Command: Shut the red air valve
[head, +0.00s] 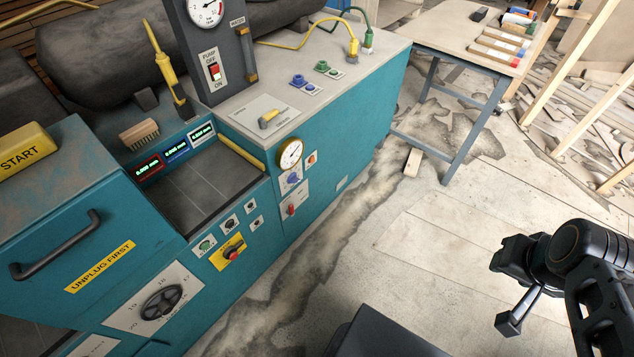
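A small red valve handle (291,209) sits on a pale plate on the teal machine's front, below a round dial gauge (290,154). A blue valve (292,179) sits just above it on the same front. The red handle looks roughly upright, but it is too small to read its exact setting. My gripper (507,291) is at the lower right, over the floor and well apart from the machine. Its two fingers stand apart with nothing between them.
A red knob on a yellow plate (233,251) and a black handwheel (161,302) are on the machine front, left of the valves. A workbench (455,32) with blocks stands at the back right. A wood block (413,162) lies on the floor. The floor between machine and gripper is largely clear.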

